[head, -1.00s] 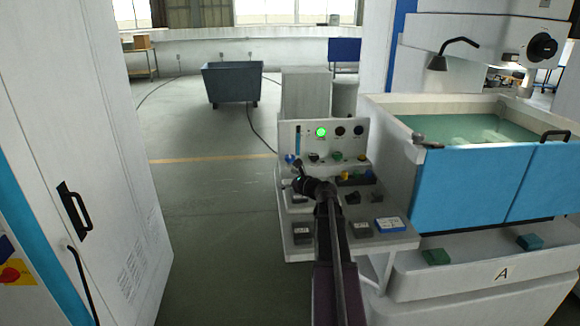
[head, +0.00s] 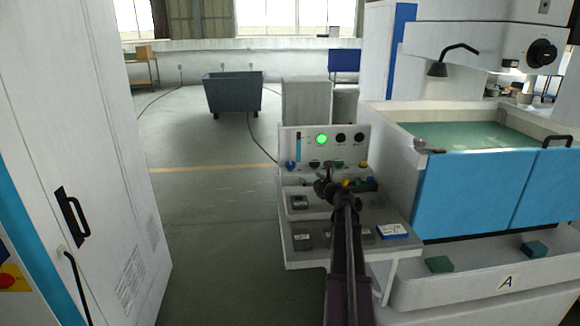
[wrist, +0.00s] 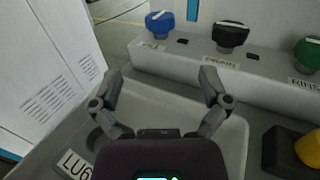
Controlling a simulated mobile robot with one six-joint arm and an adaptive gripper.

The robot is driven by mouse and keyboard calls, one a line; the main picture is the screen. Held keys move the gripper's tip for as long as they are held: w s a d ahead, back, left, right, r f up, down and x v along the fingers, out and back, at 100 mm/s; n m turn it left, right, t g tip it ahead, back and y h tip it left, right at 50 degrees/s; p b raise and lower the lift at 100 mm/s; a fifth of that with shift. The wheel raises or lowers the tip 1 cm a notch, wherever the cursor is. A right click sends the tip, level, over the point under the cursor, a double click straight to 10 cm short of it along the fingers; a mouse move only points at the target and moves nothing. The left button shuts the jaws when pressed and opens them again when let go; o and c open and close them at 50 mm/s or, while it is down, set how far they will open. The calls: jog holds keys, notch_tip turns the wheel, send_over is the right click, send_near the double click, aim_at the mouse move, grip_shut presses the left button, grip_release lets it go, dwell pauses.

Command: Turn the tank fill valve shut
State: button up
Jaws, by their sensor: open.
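The panel's upper ledge carries a row of valve knobs. In the wrist view a blue knob (wrist: 159,23) stands at the left, a black knob (wrist: 229,36) in the middle and a green knob (wrist: 308,53) at the right. In the head view my gripper (head: 328,186) is over the panel's lower shelf.
The water tank (head: 470,190) with blue front doors stands right of the panel. A white cabinet (head: 80,150) is at the left. A yellow knob piece (wrist: 308,150) on a dark block lies right of my gripper. Open floor (head: 205,220) lies between cabinet and panel.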

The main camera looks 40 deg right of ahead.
aim_at(293, 167)
jog(key=w, duration=0.8)
jog(key=w+d, duration=0.1)
jog(key=w, duration=0.4)
jog(key=c, duration=1.2)
